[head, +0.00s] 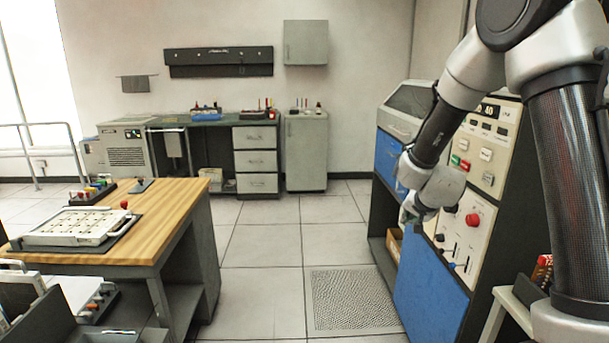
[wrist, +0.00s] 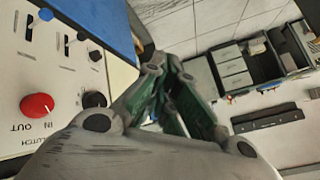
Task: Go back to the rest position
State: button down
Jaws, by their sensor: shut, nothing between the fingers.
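My gripper (head: 408,214) hangs at the end of my bent arm on the right of the head view, in front of the machine with the control panel (head: 466,228). In the wrist view my gripper (wrist: 165,65) has its fingers together with nothing held. The panel's red knob (wrist: 37,106) and black knobs show at the left of the wrist view, close beside the gripper. I cannot tell whether the gripper touches the panel.
A wooden-topped table (head: 165,215) with a white tray (head: 80,228) stands at the left. A workbench with drawers (head: 256,160) and a grey cabinet (head: 306,152) stand at the back wall. The tiled floor (head: 262,245) between is clear, with a textured mat (head: 350,298).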

jog(key=s+d+r+n+g, duration=0.1)
jog(key=s+r, duration=0.4)
jog(key=s, duration=0.7)
jog(key=s+d+r+n+g, duration=0.2)
jog(key=s+r+n, duration=0.2)
jog(key=s, duration=0.8)
jog(key=s+d+r+n+g, duration=0.1)
jog(key=s+d+r+n, duration=0.1)
jog(key=s+r, duration=0.5)
jog(key=shift+s+r+n+g, duration=0.3)
jog(key=shift+s+g, duration=0.1)
jog(key=shift+s, duration=2.5)
